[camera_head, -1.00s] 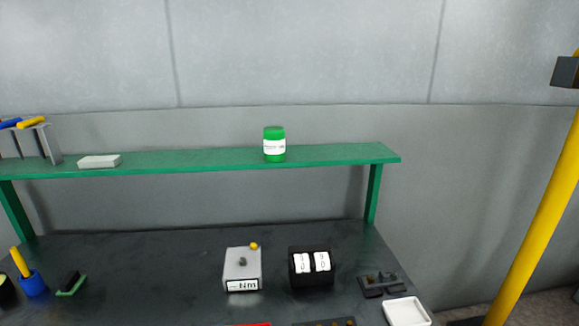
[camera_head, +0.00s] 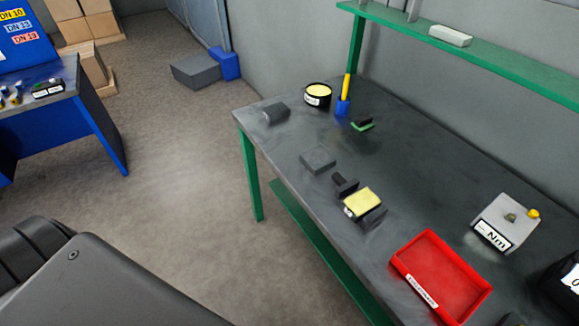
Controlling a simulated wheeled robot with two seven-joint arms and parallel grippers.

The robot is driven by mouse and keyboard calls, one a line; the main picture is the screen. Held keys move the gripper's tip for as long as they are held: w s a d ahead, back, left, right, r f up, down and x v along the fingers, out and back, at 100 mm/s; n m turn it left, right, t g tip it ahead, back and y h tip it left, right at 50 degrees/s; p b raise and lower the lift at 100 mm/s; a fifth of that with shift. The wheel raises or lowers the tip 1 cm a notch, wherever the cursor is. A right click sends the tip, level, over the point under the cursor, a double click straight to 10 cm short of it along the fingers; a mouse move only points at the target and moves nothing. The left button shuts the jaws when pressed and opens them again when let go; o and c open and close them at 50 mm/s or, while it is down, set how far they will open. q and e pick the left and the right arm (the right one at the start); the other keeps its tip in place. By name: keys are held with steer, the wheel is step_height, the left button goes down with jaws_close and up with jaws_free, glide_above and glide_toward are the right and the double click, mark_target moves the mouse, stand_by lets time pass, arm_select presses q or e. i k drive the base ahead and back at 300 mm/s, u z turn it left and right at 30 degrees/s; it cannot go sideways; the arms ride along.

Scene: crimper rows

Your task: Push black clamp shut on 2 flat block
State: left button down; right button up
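No clamp clearly marked 2 can be made out. On the dark workbench (camera_head: 390,140), a flat dark grey block (camera_head: 318,160) lies near the front edge. Beside it is a small black piece (camera_head: 343,186), and then a block with a yellow top (camera_head: 362,202) and dark parts at its right side. Whether any of these is the black clamp, I cannot tell. Neither of my grippers shows; a large dark link at the lower left shows no fingers.
A red tray (camera_head: 440,275) and a grey Nm box (camera_head: 506,222) stand to the right. A black tape roll (camera_head: 317,96), blue cup (camera_head: 343,106) and dark cylinder (camera_head: 275,112) sit at the far end. Open floor separates the bench from a blue table (camera_head: 60,125).

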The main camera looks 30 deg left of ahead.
mark_target(345, 187)
steer(key=z, duration=1.5)
steer(key=k, duration=0.9)
steer(key=u, duration=0.4)
